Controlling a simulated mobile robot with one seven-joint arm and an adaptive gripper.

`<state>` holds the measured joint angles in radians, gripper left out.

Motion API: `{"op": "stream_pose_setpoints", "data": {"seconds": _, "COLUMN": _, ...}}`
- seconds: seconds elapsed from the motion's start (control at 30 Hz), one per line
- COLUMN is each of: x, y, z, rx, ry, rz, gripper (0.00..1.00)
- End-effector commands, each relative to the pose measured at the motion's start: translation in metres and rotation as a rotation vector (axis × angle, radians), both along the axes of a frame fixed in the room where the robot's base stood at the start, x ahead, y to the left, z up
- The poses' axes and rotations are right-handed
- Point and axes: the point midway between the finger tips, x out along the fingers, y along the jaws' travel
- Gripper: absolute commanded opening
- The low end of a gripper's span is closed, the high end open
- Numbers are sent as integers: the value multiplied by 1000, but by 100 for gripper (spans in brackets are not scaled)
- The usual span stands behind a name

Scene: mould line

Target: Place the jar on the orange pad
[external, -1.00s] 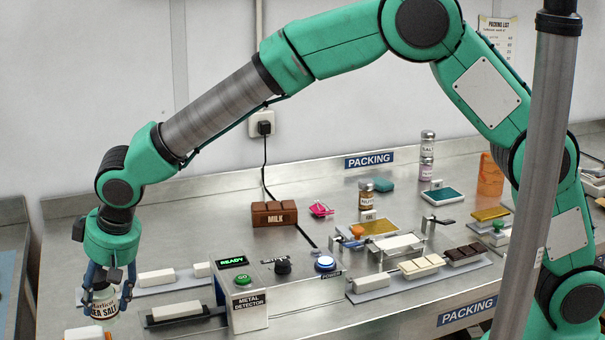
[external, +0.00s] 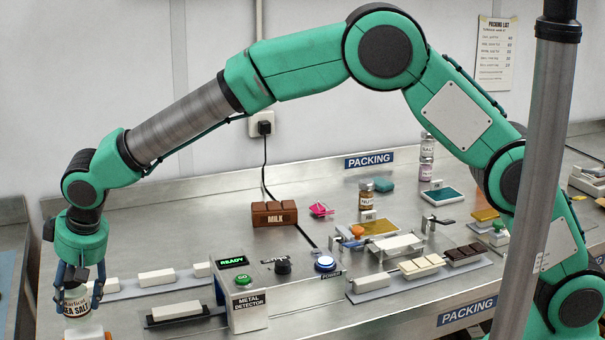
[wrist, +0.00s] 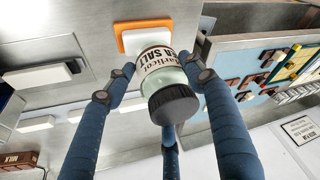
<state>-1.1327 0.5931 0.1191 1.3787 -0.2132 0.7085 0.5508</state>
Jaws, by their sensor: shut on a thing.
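The jar (external: 76,303), labelled sea salt, is held upright between the fingers of my gripper (external: 82,284) at the far left of the bench. In the wrist view its dark lid faces the camera, and the fingers of my gripper (wrist: 168,92) close around the jar (wrist: 162,68). An orange pad (wrist: 122,29) with a white piece on it lies just beyond the jar in that view, partly covered by it. In the external view, only a bit of orange (external: 107,336) shows at the bottom edge, beside a white block below the jar. I cannot tell if the jar touches anything.
White blocks on grey strips (external: 160,284) lie to the right of my gripper. The metal detector box (external: 243,300) stands further right. A milk bar (external: 274,214), other jars and trays sit behind. The bench ends near my gripper at the left.

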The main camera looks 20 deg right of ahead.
Motion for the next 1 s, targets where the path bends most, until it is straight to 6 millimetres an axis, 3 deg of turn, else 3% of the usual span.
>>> {"op": "stream_pose_setpoints", "data": {"seconds": 0.33, "x": 0, "y": 0, "z": -32, "rx": 0, "ry": 0, "rz": 0, "gripper": 19}}
{"op": "stream_pose_setpoints", "data": {"seconds": 0.8, "x": 0, "y": 0, "z": -36, "rx": 0, "ry": 0, "rz": 0, "gripper": 19}}
{"op": "stream_pose_setpoints", "data": {"seconds": 0.83, "x": 0, "y": 0, "z": -37, "rx": 0, "ry": 0, "rz": 0, "gripper": 57}}
{"op": "stream_pose_setpoints", "data": {"seconds": 0.9, "x": 0, "y": 0, "z": -37, "rx": 0, "ry": 0, "rz": 0, "gripper": 71}}
{"op": "stream_pose_setpoints", "data": {"seconds": 1.0, "x": 0, "y": 0, "z": -37, "rx": 0, "ry": 0, "rz": 0, "gripper": 73}}
